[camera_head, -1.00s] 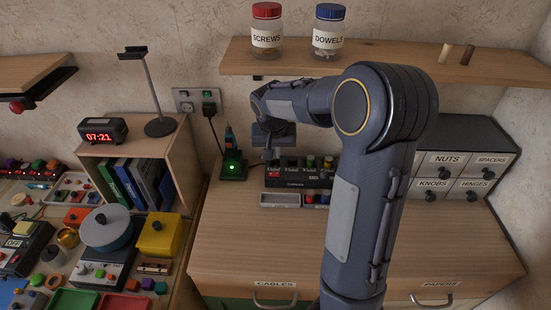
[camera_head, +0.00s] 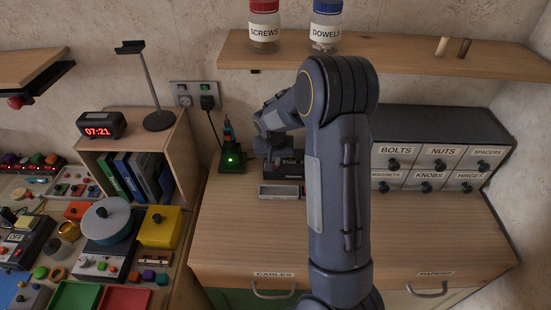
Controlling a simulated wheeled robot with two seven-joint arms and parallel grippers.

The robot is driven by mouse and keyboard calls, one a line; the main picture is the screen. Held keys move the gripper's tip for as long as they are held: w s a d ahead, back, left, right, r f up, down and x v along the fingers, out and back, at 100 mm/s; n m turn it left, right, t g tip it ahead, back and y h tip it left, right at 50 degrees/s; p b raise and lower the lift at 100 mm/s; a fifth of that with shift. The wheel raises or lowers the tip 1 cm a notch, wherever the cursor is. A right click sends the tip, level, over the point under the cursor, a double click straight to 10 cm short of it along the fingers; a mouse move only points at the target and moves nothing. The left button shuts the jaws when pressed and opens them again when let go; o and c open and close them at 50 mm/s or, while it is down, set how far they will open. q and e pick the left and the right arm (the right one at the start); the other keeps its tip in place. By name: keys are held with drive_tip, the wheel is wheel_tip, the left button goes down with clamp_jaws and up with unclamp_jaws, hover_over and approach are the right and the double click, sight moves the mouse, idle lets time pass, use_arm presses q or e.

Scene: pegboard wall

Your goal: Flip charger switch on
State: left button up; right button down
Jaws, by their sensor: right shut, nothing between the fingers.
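My left gripper is out of view.
A wooden shelf (camera_head: 390,58) with jars hangs above. A labelled drawer unit (camera_head: 440,150) stands right. The desk's front is clear.

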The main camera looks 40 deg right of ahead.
drive_tip(key=shift+f+b, duration=0.4)
drive_tip(key=shift+b, duration=0.1)
drive_tip(key=shift+s+r, duration=0.15)
drive_tip(key=shift+r, duration=0.05)
